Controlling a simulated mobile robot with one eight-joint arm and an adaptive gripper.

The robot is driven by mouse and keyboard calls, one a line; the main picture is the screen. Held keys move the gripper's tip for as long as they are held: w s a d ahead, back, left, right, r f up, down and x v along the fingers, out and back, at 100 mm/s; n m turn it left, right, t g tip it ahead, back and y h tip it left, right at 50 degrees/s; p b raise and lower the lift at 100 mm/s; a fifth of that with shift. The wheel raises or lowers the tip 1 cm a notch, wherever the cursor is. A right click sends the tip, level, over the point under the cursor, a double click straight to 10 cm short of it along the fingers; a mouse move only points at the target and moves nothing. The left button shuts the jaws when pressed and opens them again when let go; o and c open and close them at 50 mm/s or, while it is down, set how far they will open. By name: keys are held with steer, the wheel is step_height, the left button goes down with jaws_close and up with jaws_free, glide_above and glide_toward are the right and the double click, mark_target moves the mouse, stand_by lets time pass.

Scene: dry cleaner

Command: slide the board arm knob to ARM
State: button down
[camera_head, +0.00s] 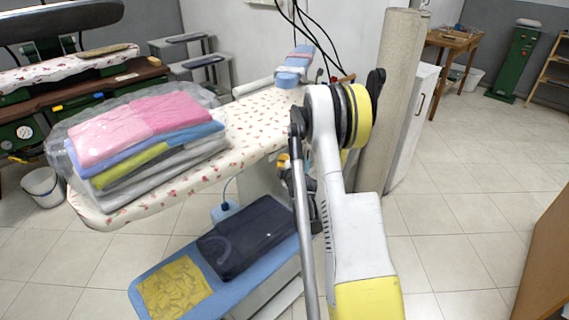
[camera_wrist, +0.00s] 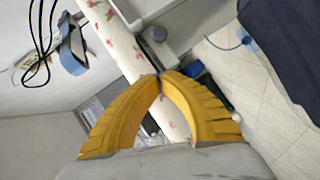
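My gripper (camera_wrist: 159,77) shows in the wrist view with its two yellow fingers curved together and their tips meeting. I see nothing clearly held between them. In the head view only a bit of its yellow (camera_head: 284,159) shows beside my arm, near the floral board's edge. The floral ironing board (camera_head: 255,128) also runs behind the fingers in the wrist view (camera_wrist: 118,42). A grey housing (camera_wrist: 178,22) lies along its edge there. A small dark part (camera_wrist: 156,62) sits just beyond the fingertips; I cannot tell whether it is the knob or whether they touch. No ARM marking is legible.
Bagged folded clothes (camera_head: 150,125) lie on the board's left part. A blue sleeve board (camera_head: 294,66) stands at its far end. A lower blue board (camera_head: 150,290) holds a dark folded garment (camera_head: 245,238). A rolled cloth (camera_head: 392,90) stands behind my arm.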

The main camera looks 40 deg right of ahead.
steer(key=b, duration=0.2)
glide_toward(279, 154)
steer(key=w+a, duration=0.1)
steer(key=w, duration=0.2)
steer(key=d, duration=0.1)
steer(key=b, duration=0.1)
steer(key=d+f, duration=0.1)
steer(key=shift+w+d, duration=0.3)
steer(key=shift+d, duration=0.05)
steer(key=d, duration=0.2)
steer(key=shift+w+d, duration=0.1)
steer(key=shift+d, duration=0.3)
